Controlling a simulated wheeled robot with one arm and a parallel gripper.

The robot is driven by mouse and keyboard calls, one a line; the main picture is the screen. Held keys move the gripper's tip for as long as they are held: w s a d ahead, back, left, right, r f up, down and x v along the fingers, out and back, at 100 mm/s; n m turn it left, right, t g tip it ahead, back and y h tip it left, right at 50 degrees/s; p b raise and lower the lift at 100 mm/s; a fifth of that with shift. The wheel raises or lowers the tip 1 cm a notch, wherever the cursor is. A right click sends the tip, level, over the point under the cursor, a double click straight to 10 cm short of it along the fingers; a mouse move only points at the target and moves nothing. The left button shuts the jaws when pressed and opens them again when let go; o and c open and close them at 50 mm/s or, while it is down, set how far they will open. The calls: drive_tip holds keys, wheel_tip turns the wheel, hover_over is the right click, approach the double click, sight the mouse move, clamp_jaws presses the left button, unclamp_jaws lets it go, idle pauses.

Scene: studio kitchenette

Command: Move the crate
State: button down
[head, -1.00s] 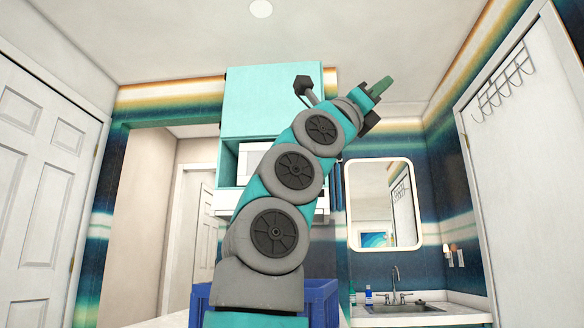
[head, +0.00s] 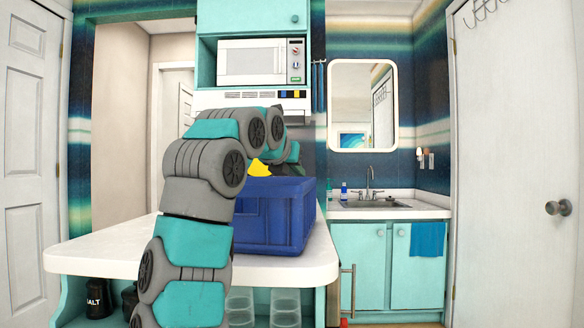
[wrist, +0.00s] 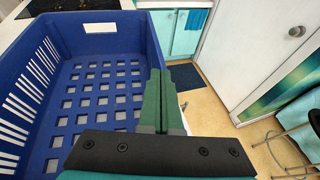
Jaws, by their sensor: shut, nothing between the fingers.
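The blue crate (head: 275,222) stands upright on the white counter, near its right end. In the wrist view the crate (wrist: 70,25) shows from above, with slotted side walls and a gridded floor; the part of its inside that I see there is empty. My gripper (wrist: 166,85) is shut and empty. Its green fingers appear at the crate's right wall and partly cover it; I cannot tell whether they touch it. In the head view my bent arm covers the crate's left part, and my fingertips are hidden.
The white counter (head: 110,245) has free room left of the crate. A yellow thing (head: 259,168) shows just above the crate's rim. Glass jars (head: 285,305) and a salt jar (head: 97,298) stand below. A sink (head: 375,203) is behind right. A stool (wrist: 295,145) stands on the floor.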

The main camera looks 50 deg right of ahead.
drive_tip(key=w+d+p, duration=0.1)
drive_tip(key=d, duration=0.1)
drive_tip(key=w+d, duration=0.1)
drive_tip(key=d, duration=0.2)
drive_tip(key=w+d+p, duration=0.1)
drive_tip(key=d, duration=0.1)
drive_tip(key=shift+d+r+p, duration=0.1)
drive_tip(key=shift+d+p, duration=0.25)
drive_tip(key=shift+d, duration=0.05)
drive_tip(key=shift+a+f, duration=0.1)
drive_tip(key=shift+f, duration=0.25)
drive_tip(key=shift+f, duration=0.2)
drive_tip(key=shift+a+f+b, duration=0.1)
drive_tip(key=shift+f+b, duration=0.25)
drive_tip(key=shift+b, duration=0.35)
drive_tip(key=shift+f, duration=0.2)
